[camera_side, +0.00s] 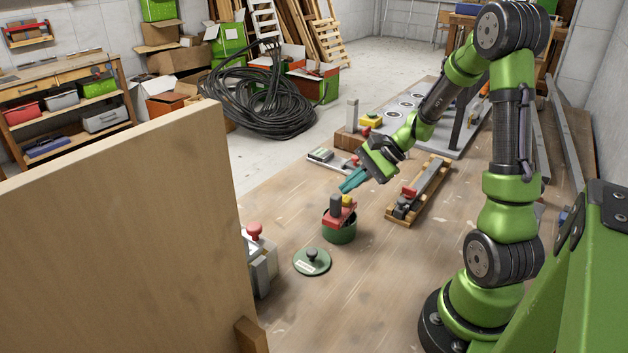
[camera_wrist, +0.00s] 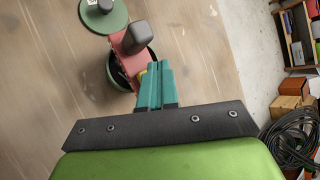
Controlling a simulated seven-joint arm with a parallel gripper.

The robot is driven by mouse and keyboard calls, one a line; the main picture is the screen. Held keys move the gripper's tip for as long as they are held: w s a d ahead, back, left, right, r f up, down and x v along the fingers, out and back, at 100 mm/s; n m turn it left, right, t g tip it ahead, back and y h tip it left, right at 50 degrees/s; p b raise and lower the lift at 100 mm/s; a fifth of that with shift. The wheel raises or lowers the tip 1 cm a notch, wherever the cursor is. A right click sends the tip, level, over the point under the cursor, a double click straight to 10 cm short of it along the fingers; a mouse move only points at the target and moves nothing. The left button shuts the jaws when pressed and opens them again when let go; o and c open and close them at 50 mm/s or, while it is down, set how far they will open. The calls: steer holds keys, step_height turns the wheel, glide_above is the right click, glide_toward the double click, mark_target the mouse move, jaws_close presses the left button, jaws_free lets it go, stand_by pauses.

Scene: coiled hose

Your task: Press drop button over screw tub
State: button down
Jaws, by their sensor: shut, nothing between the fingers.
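A dark green round tub (camera_side: 339,234) stands on the wooden bench in the side view, and part of its rim shows in the wrist view (camera_wrist: 116,76). A red tool (camera_side: 338,218) with a dark grey upright grip (camera_side: 335,203) sits over the tub's mouth. A yellow button (camera_side: 348,201) is on the red tool; in the wrist view it is mostly hidden behind my fingertips. My gripper (camera_side: 344,189) has its teal fingers shut and empty, tips just above the yellow button. I cannot tell whether they touch it. The tub's contents are hidden.
A green lid with a black knob (camera_side: 312,261) lies beside the tub. A red mushroom button (camera_side: 254,230) on a grey box stands at left, near a tall wooden panel (camera_side: 120,230). A wooden rack with a clamp (camera_side: 418,192) lies to the right.

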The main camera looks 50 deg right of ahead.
mark_target(350, 198)
steer(key=shift+r, duration=0.15)
steer(key=shift+r, duration=2.55)
